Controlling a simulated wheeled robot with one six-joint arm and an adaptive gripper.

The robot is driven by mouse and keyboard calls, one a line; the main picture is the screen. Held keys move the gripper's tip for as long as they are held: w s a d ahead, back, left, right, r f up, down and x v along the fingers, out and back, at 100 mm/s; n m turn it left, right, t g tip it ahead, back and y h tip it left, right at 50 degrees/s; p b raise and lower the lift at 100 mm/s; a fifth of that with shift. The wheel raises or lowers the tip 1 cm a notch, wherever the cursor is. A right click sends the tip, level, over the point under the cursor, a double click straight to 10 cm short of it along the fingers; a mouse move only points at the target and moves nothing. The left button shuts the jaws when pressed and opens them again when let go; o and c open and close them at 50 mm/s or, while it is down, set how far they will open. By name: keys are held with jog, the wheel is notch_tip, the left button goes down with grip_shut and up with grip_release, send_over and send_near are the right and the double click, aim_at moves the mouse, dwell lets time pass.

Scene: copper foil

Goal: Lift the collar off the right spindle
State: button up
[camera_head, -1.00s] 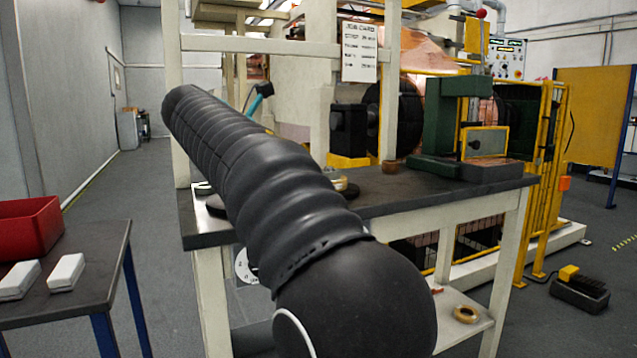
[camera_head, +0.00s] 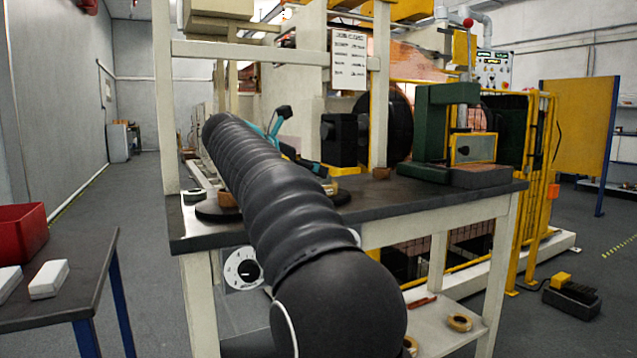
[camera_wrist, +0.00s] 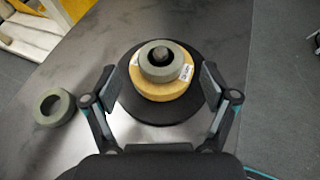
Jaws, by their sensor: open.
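In the wrist view a dark spindle (camera_wrist: 160,54) stands on a round black base (camera_wrist: 150,113). A grey-green collar (camera_wrist: 152,71) sits around it, on top of a tan roll (camera_wrist: 165,92) with white labels. My gripper (camera_wrist: 158,78) is open, its two fingers apart on either side of the roll and collar. I cannot tell whether they touch.
A loose grey ring (camera_wrist: 54,106) lies on the bench left of the gripper in the wrist view. The bench (camera_head: 430,198) also carries a green press (camera_head: 432,130) on the right. Bench posts (camera_head: 379,80) rise behind. A side table (camera_head: 85,280) stands at left.

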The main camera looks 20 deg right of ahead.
jog(key=x, duration=0.4)
jog(key=shift+f+b, duration=0.15)
jog(key=shift+b, duration=0.25)
jog(key=c, duration=1.4)
jog(key=shift+c, duration=0.2)
